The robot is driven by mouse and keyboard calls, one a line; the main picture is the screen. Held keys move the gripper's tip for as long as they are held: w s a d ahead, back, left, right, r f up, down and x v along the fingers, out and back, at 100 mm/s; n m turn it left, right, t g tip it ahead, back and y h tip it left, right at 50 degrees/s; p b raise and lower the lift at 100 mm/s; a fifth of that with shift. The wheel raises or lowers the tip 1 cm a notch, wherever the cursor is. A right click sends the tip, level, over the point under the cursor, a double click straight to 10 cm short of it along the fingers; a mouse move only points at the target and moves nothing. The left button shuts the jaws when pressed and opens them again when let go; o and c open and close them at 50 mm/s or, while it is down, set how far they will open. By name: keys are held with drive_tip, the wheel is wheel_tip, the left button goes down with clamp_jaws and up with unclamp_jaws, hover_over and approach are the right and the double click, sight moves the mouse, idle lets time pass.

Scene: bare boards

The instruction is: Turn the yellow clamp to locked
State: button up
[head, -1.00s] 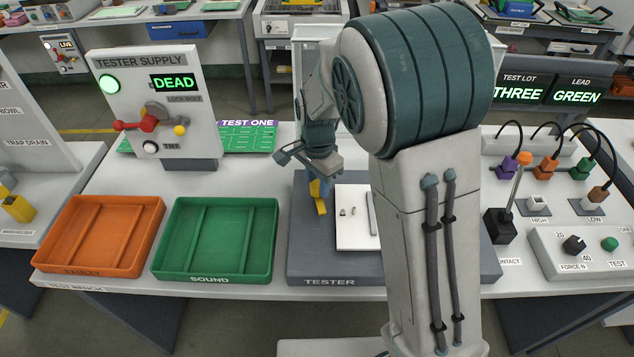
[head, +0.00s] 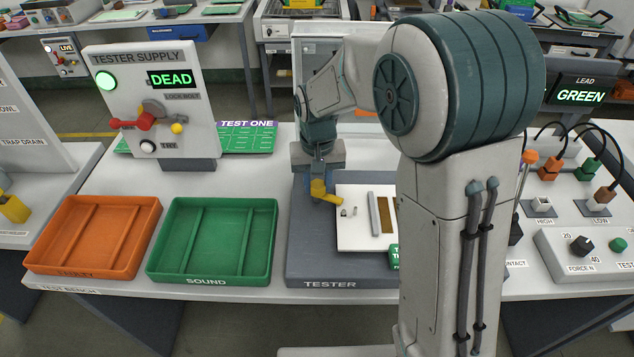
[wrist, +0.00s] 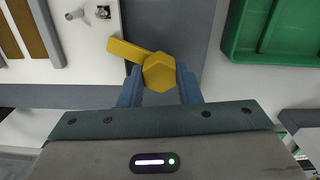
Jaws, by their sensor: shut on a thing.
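The yellow clamp (head: 322,190) stands on the grey tester base (head: 303,262) at the left edge of a white plate. In the wrist view the clamp (wrist: 158,72) has a hexagonal hub and a lever arm that reaches left over the plate's corner. My gripper (wrist: 160,88) has its blue fingers on both sides of the hub and is shut on it. In the head view my gripper (head: 318,172) comes down on the clamp from above, and its fingers are partly hidden. I see no mark that shows the clamp's locked position.
The white plate (head: 356,238) carries small metal parts, a grey bar and a brown strip. A green tray (head: 160,262) and an orange tray (head: 42,255) stand to the left. The supply panel (head: 128,62) reads DEAD. My arm hides part of the bench's right side.

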sight(317, 183)
drive_tip(key=n, duration=0.4)
drive_tip(key=shift+n, duration=0.3)
idle(0.5)
drive_tip(key=o, duration=1)
wheel_tip(317, 183, up, 14)
drive_tip(key=shift+f, duration=0.1)
